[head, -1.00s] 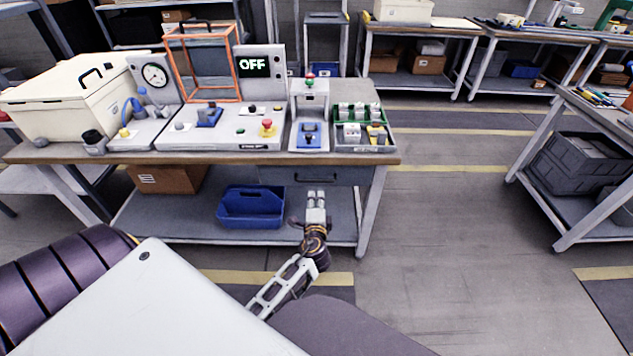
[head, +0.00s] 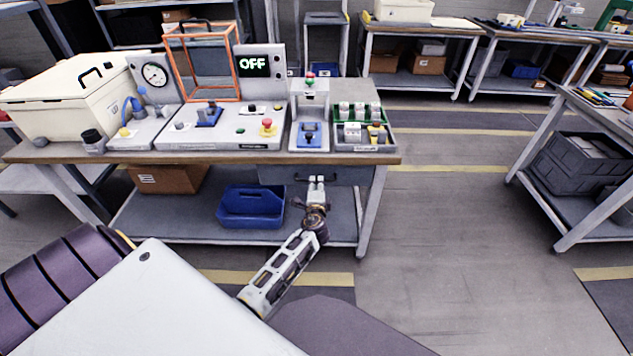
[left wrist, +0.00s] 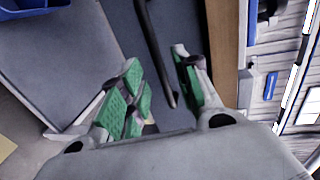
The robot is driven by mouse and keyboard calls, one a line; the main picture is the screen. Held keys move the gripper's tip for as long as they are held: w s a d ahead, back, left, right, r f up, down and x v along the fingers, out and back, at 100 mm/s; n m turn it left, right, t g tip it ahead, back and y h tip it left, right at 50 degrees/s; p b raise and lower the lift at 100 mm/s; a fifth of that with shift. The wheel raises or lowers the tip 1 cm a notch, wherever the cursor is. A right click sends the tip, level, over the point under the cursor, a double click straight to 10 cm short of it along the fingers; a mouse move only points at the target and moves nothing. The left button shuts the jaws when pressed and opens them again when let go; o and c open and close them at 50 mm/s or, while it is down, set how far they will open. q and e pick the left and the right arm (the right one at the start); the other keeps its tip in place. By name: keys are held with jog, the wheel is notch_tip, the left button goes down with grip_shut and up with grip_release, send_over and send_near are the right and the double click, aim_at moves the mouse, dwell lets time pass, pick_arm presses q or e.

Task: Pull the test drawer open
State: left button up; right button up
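The test drawer (head: 352,175) is a grey drawer under the right part of the workbench top, and it looks closed. Its dark bar handle shows in the left wrist view (left wrist: 152,50). My left gripper (head: 316,180) is at the handle in the head view and covers part of it. In the left wrist view the green-padded fingers (left wrist: 156,62) are apart, with the handle bar running between them. I cannot tell whether a pad touches the bar. The drawer front (left wrist: 190,25) lies behind it. My right gripper is not in view.
The workbench's wooden edge (head: 220,157) runs above the drawer. A blue tote (head: 250,206) and a cardboard box (head: 168,179) sit on the lower shelf. A parts tray (head: 362,128) and test panel stand on top. The floor to the right is open.

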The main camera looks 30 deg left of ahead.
pick_arm(q)
jog(key=shift+x, duration=2.1)
jog(key=shift+d, duration=0.1)
grip_shut()
